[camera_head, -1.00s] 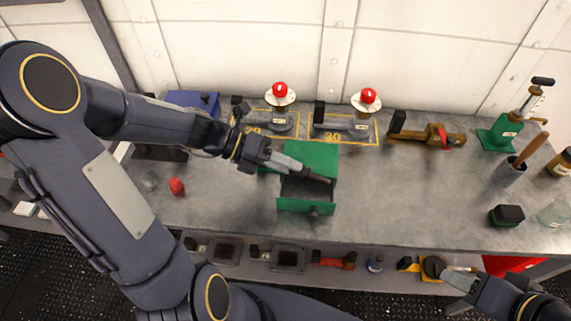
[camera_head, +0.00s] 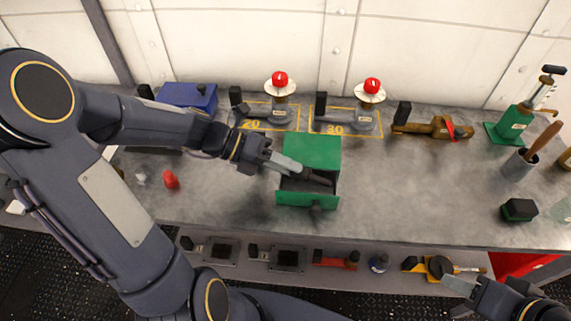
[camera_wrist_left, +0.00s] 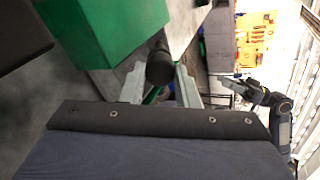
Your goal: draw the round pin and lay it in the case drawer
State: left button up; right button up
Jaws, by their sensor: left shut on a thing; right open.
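The green case (camera_head: 312,150) stands mid-bench with its drawer (camera_head: 306,199) pulled open toward me. My left gripper (camera_head: 288,166) is shut on a dark round pin (camera_head: 318,179), whose far end reaches over the drawer's interior. In the left wrist view the pin's dark round end (camera_wrist_left: 160,66) shows between the fingertips, beside the green case. I cannot tell whether the pin touches the drawer floor. My right gripper (camera_head: 462,286) is open and empty at the lower right, in front of the bench.
Two red-topped fixtures (camera_head: 280,80) (camera_head: 372,86) stand behind the case in yellow marked areas. A brown clamp-like tool (camera_head: 434,127) and a green press (camera_head: 512,124) stand right. A red piece (camera_head: 171,180) lies left.

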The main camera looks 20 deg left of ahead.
pick_arm(q)
jog(key=o, duration=1.1)
jog(key=shift+a, duration=0.1)
jog(key=v, duration=0.7)
jog(key=shift+a+r+p, duration=0.15)
jog(key=shift+a+p, duration=0.1)
jog(key=shift+p, duration=0.2)
jog(key=shift+s, duration=0.15)
